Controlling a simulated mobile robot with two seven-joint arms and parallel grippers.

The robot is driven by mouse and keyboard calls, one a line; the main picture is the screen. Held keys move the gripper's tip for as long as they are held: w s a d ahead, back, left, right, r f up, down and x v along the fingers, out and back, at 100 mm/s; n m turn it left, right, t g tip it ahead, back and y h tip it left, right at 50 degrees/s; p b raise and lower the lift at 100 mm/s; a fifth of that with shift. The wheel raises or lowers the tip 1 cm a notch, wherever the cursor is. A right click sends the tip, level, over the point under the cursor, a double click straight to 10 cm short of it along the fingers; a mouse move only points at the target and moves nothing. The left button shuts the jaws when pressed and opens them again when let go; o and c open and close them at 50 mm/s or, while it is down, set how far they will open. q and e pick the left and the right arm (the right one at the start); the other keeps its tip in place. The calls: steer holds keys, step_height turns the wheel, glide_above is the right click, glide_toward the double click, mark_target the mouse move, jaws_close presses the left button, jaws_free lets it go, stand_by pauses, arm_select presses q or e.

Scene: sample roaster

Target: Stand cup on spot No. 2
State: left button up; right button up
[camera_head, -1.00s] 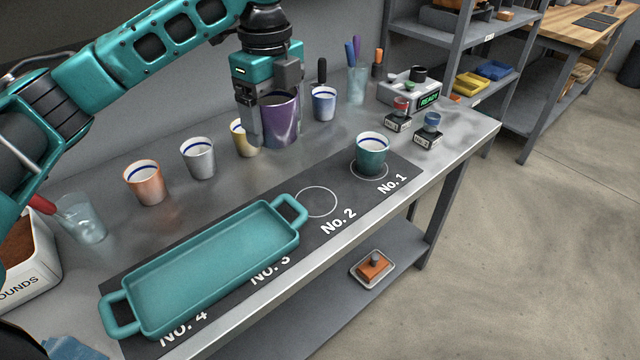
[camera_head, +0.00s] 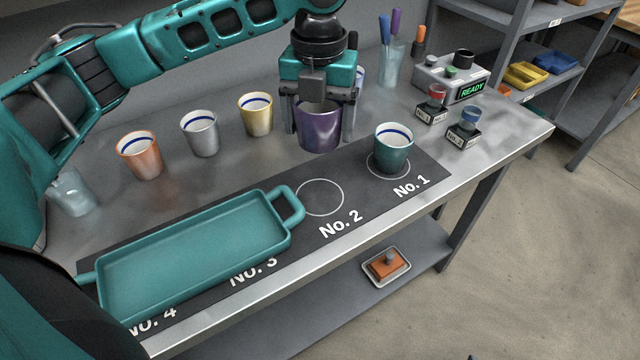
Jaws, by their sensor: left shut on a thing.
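My left gripper (camera_head: 319,112) is shut on a purple cup (camera_head: 319,128), which it holds upright, just behind spot No. 2 in the picture. Spot No. 2 (camera_head: 320,197) is a white ring on the dark mat (camera_head: 215,220) and is empty. A teal cup (camera_head: 393,150) stands on spot No. 1, to the right. The gap between the purple cup's base and the surface is hard to judge. My right gripper is not in view.
A teal tray (camera_head: 197,294) covers much of spots No. 3 and No. 4, its right handle close to ring No. 2. Copper (camera_head: 141,158), silver (camera_head: 201,136) and gold (camera_head: 257,116) cups stand behind. A device reading READY (camera_head: 452,82) and two small labelled stands are at right.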

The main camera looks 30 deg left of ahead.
arm_select(q)
step_height(320, 180, down, 8)
steer(key=shift+r+b, duration=0.15)
steer(key=shift+b, duration=0.45)
step_height(320, 180, down, 5)
steer(key=shift+f+b, duration=0.1)
steer(key=shift+b, duration=0.45)
steer(key=shift+f, duration=0.2)
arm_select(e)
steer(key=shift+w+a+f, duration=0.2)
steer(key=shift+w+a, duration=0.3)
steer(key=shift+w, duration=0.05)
arm_select(q)
steer(key=o, duration=0.8)
steer(key=shift+f, duration=0.2)
steer(key=shift+c, duration=0.2)
steer(key=o, duration=0.3)
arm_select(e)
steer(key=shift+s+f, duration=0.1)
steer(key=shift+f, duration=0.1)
